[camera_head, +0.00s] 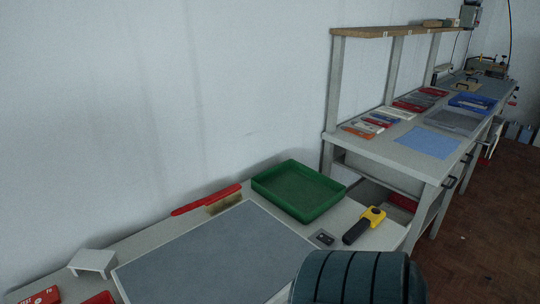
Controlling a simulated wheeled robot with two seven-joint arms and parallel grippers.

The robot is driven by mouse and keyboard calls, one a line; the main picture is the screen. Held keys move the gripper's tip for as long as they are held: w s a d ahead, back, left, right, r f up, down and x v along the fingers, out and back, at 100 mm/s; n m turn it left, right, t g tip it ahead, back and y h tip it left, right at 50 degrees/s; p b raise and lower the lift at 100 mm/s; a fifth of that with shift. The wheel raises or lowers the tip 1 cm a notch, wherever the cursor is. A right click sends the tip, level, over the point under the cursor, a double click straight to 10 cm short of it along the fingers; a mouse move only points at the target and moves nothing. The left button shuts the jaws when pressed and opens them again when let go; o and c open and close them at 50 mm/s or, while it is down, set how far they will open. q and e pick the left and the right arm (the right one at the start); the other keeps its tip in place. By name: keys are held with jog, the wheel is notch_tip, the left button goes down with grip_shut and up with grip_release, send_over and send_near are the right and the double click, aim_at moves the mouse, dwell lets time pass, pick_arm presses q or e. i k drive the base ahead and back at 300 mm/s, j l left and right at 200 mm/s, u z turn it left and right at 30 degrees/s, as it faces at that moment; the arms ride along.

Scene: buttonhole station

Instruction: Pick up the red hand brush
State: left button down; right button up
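The red hand brush (206,200) lies at the back of the near table, close to the wall. It has a long red handle and brownish bristles, and its bristle end is just left of the green tray. Neither of my grippers shows in the head view, so I cannot see their state.
A green tray (299,211) stands right of the brush. A grey mat (205,258) covers the table's middle. A yellow and black tool (364,225) and a small dark card (321,238) lie right of it. A small white stand (92,262) is at left. A dark ribbed rounded object (357,278) blocks the front.

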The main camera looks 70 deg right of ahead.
aim_at(218, 197)
jog(key=z, duration=1.7)
jog(key=i+j, duration=0.05)
